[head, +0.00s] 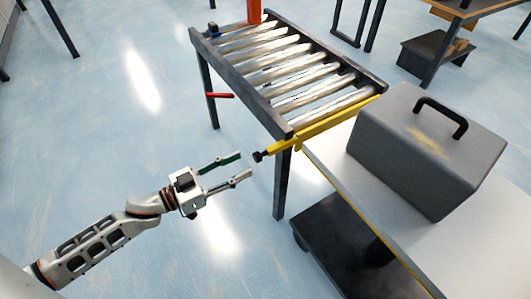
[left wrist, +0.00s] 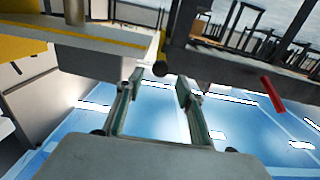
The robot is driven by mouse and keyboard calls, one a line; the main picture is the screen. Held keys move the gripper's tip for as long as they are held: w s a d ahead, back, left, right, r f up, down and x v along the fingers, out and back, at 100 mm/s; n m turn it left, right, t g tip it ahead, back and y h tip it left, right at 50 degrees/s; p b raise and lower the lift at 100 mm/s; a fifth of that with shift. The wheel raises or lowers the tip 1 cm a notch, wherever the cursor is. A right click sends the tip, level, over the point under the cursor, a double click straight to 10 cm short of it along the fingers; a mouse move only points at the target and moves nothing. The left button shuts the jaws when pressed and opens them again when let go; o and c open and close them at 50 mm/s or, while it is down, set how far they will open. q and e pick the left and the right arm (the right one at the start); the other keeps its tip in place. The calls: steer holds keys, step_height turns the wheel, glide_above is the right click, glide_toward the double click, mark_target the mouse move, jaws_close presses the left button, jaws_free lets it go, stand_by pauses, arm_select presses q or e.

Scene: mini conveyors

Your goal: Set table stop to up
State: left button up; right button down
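The table stop is a yellow bar (head: 322,125) along the near end of the roller conveyor (head: 290,75), with a black knob (head: 258,156) at its left end. The bar sits low at the frame's end, by the edge of the grey-topped table. My left gripper (head: 244,164) is open and empty, its fingertips just left of the knob and pointing toward it. In the left wrist view, the dark knob (left wrist: 160,69) shows just beyond the gap between the open fingers. I cannot tell whether they touch it. My right gripper is not in view.
A grey case (head: 425,155) with a black handle stands on the grey-topped table (head: 345,168) at right. A red lever (head: 220,95) sticks out from the conveyor's left side; it also shows in the left wrist view (left wrist: 272,95). The floor at left is clear.

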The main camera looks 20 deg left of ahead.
mark_target(255, 157)
arm_select(q)
steer(key=shift+b+x, duration=0.45)
steer(key=shift+x, duration=2.95)
steer(key=shift+r, duration=0.1)
jaws_close()
